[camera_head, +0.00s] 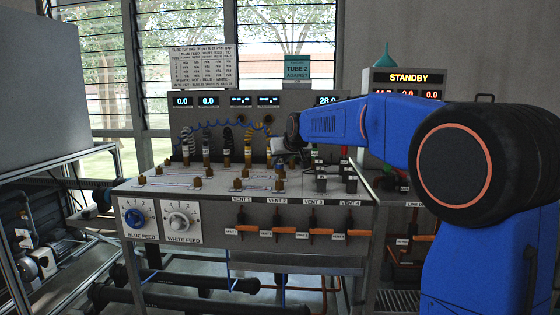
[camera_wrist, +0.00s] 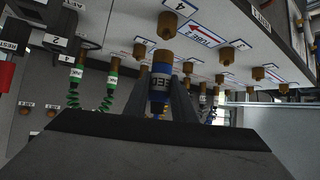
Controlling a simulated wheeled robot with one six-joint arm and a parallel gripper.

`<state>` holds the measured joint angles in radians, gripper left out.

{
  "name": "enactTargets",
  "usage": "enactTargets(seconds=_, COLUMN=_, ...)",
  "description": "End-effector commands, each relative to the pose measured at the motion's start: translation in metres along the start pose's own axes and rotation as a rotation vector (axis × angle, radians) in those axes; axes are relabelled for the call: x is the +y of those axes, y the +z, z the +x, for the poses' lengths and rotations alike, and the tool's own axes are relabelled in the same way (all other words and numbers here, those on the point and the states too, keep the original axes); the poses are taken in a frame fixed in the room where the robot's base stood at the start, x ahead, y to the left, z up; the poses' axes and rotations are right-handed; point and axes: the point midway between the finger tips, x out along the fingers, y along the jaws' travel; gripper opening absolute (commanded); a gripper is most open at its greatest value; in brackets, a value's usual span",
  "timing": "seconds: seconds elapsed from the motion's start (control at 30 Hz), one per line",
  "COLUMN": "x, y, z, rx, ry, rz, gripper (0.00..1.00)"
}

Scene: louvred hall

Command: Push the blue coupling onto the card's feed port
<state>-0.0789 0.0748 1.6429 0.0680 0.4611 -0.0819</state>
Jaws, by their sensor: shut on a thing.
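My gripper (camera_wrist: 160,88) is shut on the blue coupling (camera_wrist: 159,92), which has a white band lettered FEED, in the wrist view. A brass piece (camera_wrist: 163,57) shows directly beyond the coupling's end; I cannot tell whether they touch or how far on it is. The wrist view shows a TUBE 2 label (camera_wrist: 203,35) among brass ports, one (camera_wrist: 167,25) beside a 4.
Several brass ports (camera_wrist: 228,53) stand close around the coupling. Green-banded couplings (camera_wrist: 77,75) with coiled hoses are at the left of the wrist view. Coiled hoses (camera_head: 227,143) rise behind the bench top (camera_head: 215,208). A STANDBY display (camera_head: 409,78) stands at right.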

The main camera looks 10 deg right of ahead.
Motion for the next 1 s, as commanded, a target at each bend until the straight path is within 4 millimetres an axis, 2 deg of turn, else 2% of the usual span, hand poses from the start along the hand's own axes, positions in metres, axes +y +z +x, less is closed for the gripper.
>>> enactTargets(seconds=1.0, x=0.0, y=0.018, z=0.013, rx=-0.001, ry=0.0, rz=0.0, gripper=0.0)
